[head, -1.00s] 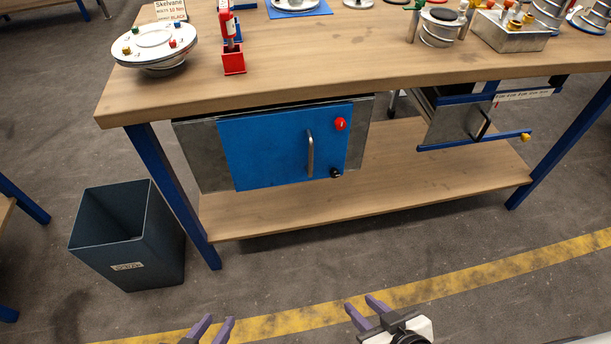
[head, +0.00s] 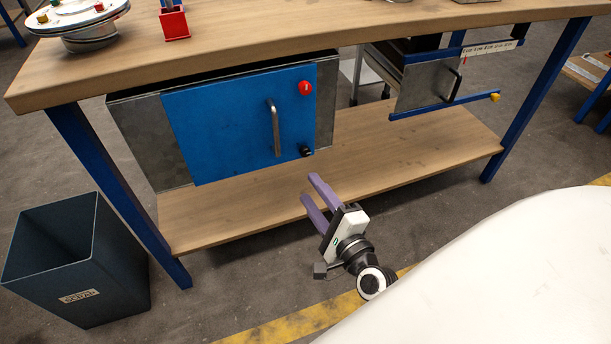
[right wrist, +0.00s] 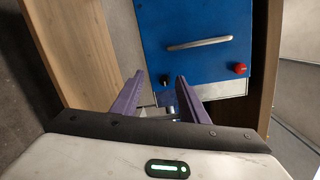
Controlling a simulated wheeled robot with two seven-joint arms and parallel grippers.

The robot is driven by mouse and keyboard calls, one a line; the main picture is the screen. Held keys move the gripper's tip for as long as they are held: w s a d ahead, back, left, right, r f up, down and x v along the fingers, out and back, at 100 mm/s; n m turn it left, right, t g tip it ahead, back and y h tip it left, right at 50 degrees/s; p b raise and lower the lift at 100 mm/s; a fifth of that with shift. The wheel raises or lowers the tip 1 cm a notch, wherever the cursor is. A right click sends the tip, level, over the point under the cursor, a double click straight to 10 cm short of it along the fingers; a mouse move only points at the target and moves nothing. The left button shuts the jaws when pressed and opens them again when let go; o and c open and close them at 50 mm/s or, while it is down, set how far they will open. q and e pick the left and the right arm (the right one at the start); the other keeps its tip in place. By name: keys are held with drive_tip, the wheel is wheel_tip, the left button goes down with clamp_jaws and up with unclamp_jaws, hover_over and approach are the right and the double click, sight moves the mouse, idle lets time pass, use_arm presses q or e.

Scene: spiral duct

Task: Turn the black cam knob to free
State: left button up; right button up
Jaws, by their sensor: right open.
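The black cam knob (head: 306,151) sits on the lower right corner of a blue cabinet door (head: 225,125) under the bench. A red knob (head: 305,88) is above it and an upright metal handle (head: 274,127) is to its left. My right gripper (head: 309,187) is open and empty, below and in front of the black knob and apart from it. In the right wrist view the open purple fingers (right wrist: 158,92) point toward the door's knob edge. The black knob (right wrist: 165,79) shows small and dark just beyond them. My left gripper is out of view.
The wooden lower shelf (head: 400,150) runs beneath the door. A dark bin (head: 75,265) stands at the left by a blue bench leg (head: 120,200). A second metal unit (head: 425,82) hangs at the right. Floor in front is clear.

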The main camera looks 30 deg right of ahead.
sight(306, 153)
drive_tip(key=w+d+m, duration=0.1)
drive_tip(key=w+d, duration=0.1)
drive_tip(key=w, duration=0.1)
drive_tip(key=w+d+m+h, duration=0.1)
drive_tip(key=w, duration=0.3)
drive_tip(key=w+d+m+h+b, duration=0.1)
drive_tip(key=w+d+m, duration=0.1)
drive_tip(key=w, duration=0.1)
drive_tip(key=shift+w+d+f, duration=0.15)
drive_tip(key=shift+w+d, duration=0.2)
drive_tip(key=shift+w, duration=0.05)
clamp_jaws()
